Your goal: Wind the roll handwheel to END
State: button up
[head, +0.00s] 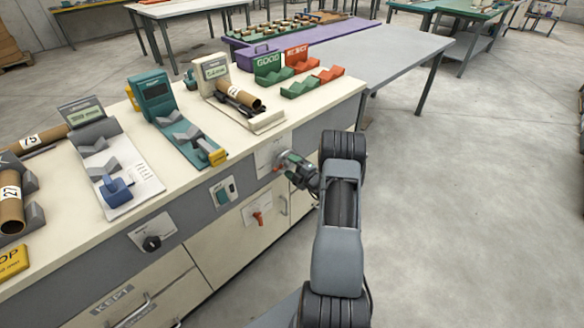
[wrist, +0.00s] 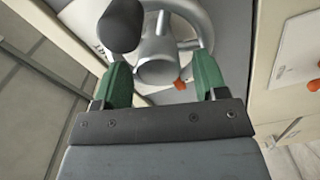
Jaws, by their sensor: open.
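The roll handwheel is a grey metal wheel (wrist: 197,18) with a dark round crank knob (wrist: 120,25) and a pale cylindrical hub (wrist: 157,66). A small orange mark (wrist: 181,85) shows just below the hub. My gripper (wrist: 161,70) is open, with one green finger on each side of the hub in the wrist view. I cannot tell whether the fingers touch the wheel. In the head view my gripper (head: 291,164) is at the pale plate (head: 264,153) on the bench front and hides most of the wheel. The END marking is not readable.
Left of the plate on the bench front are a switch box (head: 223,190) and a black rotary knob (head: 152,243). An orange-red lever (head: 258,218) sits below. Gauges and cardboard tubes stand on the bench top (head: 205,185). Open floor (head: 450,210) lies to the right.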

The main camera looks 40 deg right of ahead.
jog(key=shift+s, duration=0.1)
jog(key=s+d, duration=0.2)
jog(key=s, duration=1.1)
jog(key=shift+s+d, duration=0.2)
jog(key=shift+d, duration=0.05)
dwell(0.8)
